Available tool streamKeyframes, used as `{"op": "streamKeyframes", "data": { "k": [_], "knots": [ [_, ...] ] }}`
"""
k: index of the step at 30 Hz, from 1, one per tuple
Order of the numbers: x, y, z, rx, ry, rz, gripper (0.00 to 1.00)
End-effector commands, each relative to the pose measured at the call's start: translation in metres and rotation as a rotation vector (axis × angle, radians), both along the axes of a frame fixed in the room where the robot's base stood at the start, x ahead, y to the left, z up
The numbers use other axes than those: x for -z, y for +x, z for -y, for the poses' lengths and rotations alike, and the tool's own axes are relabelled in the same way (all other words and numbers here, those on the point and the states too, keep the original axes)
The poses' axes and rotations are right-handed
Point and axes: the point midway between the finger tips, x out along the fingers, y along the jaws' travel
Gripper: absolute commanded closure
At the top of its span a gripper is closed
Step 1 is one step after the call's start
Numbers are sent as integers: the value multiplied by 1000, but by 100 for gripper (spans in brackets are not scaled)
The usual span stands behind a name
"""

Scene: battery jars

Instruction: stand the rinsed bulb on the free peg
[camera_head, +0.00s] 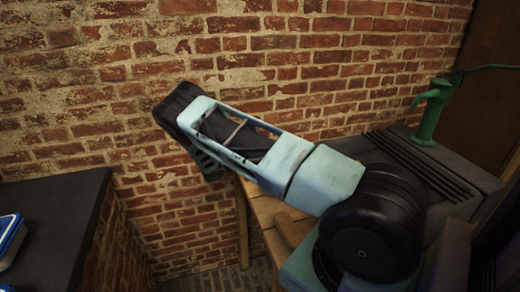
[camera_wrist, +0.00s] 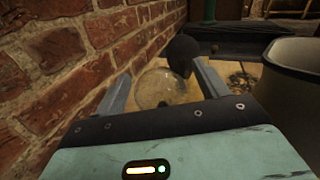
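My gripper (camera_wrist: 163,88) shows in the wrist view with its two grey fingers spread apart. A clear, rounded glass shape (camera_wrist: 157,88), which looks like the bulb, lies between and beyond the fingers, over a wooden surface. I see a gap on each side of it, though its edges are faint. A dark rounded thing (camera_wrist: 182,54) stands just behind it, near the right finger; I cannot tell what it is. In the head view my arm hides the gripper and the bulb. I cannot make out a free peg in either view.
A brick wall (camera_wrist: 65,62) runs close along the left of my gripper. A green hand pump (camera_head: 432,105) stands on a dark, grooved counter (camera_head: 480,180). A wooden table (camera_head: 265,205) lies below my arm; a dark worktop (camera_head: 60,225) is at left.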

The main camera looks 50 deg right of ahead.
Motion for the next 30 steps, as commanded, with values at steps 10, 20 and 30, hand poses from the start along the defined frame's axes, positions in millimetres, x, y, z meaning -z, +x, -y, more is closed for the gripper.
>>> {"op": "streamKeyframes", "data": {
  "k": [10,20,30],
  "knots": [
    [1,2,-8,-2,1,1,27],
    [3,17,-74,-5,1,2,27],
    [2,31,-145,-3,1,2,27]
  ]
}}
